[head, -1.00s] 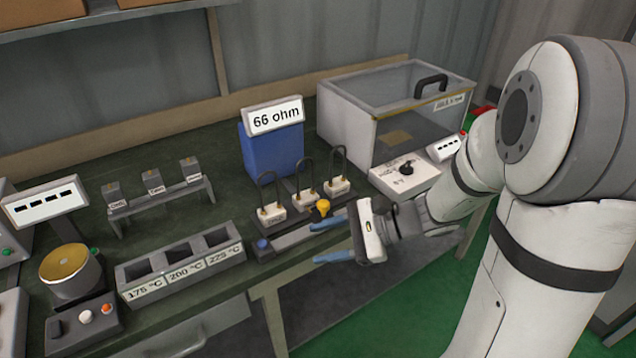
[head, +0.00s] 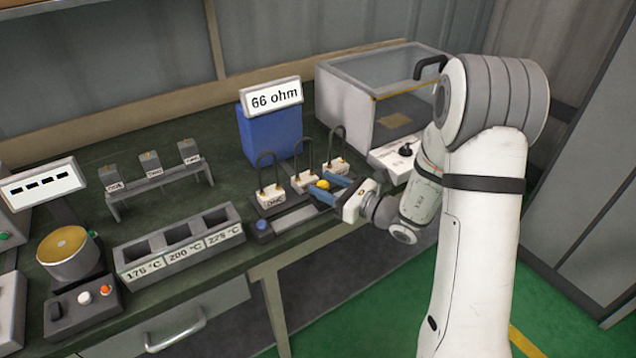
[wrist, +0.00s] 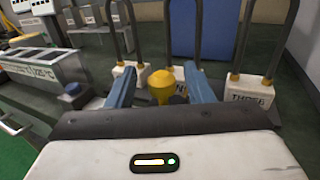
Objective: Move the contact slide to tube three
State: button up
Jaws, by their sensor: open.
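The contact slide's yellow knob (head: 322,184) stands on a dark rail in front of the middle tube (head: 304,181). In the wrist view the knob (wrist: 161,84) sits between my blue fingertips, with a gap visible on each side. My gripper (head: 329,190) is open around it, also seen in the wrist view (wrist: 162,90). Tube three (head: 336,167) is the right-hand one of three white blocks with dark loops. The left-hand tube (head: 270,197) stands near the rail's left end. The slide's base is partly hidden.
A blue button (head: 262,225) is at the rail's left end. Behind the tubes stands a blue meter (head: 270,135) reading 66 ohm. A glass-topped box (head: 385,95) stands at right, and a three-slot heater block (head: 180,243) at left.

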jog(key=shift+w+a, duration=0.3)
jog(key=shift+a, duration=0.2)
grip_shut()
dwell(0.3)
